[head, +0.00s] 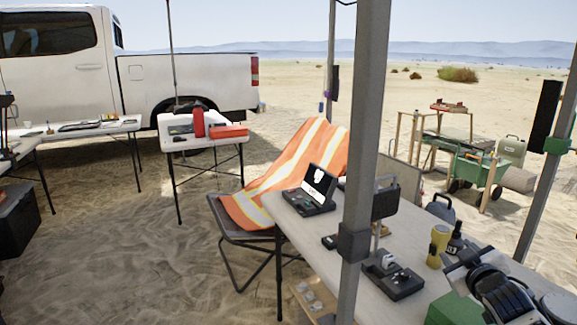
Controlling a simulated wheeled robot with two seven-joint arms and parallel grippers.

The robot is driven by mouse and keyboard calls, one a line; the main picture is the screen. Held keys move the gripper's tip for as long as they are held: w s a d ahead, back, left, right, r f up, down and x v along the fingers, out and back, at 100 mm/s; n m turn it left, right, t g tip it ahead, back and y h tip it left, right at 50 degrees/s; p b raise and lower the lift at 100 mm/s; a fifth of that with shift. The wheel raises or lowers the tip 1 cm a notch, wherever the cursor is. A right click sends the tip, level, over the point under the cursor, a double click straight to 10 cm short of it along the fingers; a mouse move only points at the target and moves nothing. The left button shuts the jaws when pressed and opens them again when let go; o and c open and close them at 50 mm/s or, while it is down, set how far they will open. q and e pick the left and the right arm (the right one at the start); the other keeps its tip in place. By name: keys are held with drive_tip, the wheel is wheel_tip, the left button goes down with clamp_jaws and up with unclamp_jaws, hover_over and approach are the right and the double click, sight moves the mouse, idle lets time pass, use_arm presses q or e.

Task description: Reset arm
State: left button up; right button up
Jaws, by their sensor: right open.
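My right gripper (470,265) is at the lower right, with its black and white arm reaching in from the bottom right corner. Its jaws are open, and I see nothing held between them. It is over the right end of the near white table (300,228), above a green box (455,309). A yellow cylinder (438,246) and a dark bottle (456,240) stand behind it. My left gripper is not in view.
A grey pole (362,150) rises in front of the table. A black device with a lit screen (319,186) and a black stand (396,280) are on it. An orange striped chair (290,172) is behind. Open sand lies left.

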drive_tip(key=s+a+f+g+y, duration=0.3)
drive_tip(key=s+a+f+y, duration=0.1)
drive_tip(key=s+a+f, duration=1.1)
use_arm(q)
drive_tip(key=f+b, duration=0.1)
drive_tip(key=b, duration=0.1)
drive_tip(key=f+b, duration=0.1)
drive_tip(key=b, duration=0.2)
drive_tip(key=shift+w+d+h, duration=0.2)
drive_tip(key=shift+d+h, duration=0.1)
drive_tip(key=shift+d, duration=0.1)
use_arm(e)
drive_tip(key=s+a+f+m+y, duration=0.1)
drive_tip(key=s+a+f, duration=0.2)
drive_tip(key=s+a, duration=0.3)
drive_tip(key=s+a+f+m+g+y, duration=0.1)
drive_tip(key=s+a+f, duration=0.2)
drive_tip(key=s+a, duration=0.3)
drive_tip(key=s, duration=0.4)
drive_tip(key=shift+a+g, duration=0.2)
drive_tip(key=shift+g, duration=0.1)
drive_tip(key=shift+f, duration=0.1)
